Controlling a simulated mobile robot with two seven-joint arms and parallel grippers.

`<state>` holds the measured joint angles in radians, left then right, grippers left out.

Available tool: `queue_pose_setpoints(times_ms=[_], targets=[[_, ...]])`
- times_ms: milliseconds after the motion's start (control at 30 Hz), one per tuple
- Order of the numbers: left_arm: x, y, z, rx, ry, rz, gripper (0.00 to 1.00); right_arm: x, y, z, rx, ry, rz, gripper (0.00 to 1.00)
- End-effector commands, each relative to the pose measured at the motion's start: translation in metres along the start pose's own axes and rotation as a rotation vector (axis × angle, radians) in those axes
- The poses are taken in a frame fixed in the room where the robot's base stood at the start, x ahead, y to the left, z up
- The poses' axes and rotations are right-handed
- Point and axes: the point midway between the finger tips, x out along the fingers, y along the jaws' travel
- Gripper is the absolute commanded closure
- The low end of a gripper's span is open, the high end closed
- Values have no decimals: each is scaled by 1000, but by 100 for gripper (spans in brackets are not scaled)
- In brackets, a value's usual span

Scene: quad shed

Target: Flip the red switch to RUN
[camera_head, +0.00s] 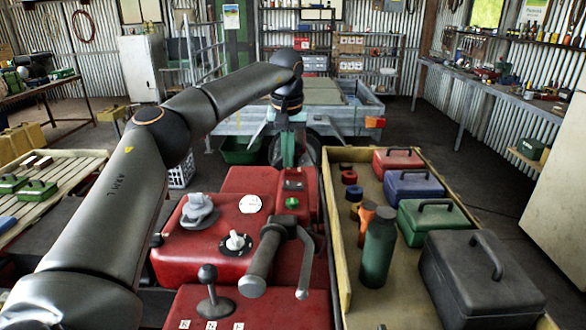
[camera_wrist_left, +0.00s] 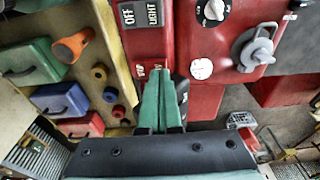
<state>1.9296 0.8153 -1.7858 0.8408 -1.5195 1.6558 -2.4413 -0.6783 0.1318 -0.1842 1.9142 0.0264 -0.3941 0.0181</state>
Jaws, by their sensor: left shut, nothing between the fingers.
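The red control panel (camera_head: 307,204) sits behind the handlebar in the head view and carries a dark switch plate (camera_head: 293,184) and a green button (camera_head: 292,203). In the left wrist view the panel (camera_wrist_left: 150,44) bears an OFF / LIGHT label (camera_wrist_left: 140,14) and partly covered white lettering at my fingertips. I cannot pick out the red switch; my fingers may hide it. My left gripper (camera_head: 289,162) is shut and empty, pointing down over the panel's far end. Its green fingers (camera_wrist_left: 157,75) reach the panel's edge in the wrist view; contact cannot be told. My right gripper is not in view.
The black handlebar grip and lever (camera_head: 265,255) stand in front of the panel. A fuel cap (camera_head: 199,210) and white-knobbed dial (camera_head: 235,242) are on the red tank at left. A wooden tray (camera_head: 341,250) with toolboxes and a green flask (camera_head: 378,250) lies close on the right.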

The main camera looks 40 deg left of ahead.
Motion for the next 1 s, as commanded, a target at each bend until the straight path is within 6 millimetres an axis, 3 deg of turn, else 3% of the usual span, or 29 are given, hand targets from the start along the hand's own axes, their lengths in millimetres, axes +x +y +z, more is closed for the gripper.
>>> queue_pose_setpoints(times_ms=[367,667,1000], targets=[[3,0,0,0,0,0,100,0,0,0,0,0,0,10],[-21,0,-3,0,1,1,100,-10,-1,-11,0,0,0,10],[-46,1,-7,1,2,2,100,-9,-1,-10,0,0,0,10]])
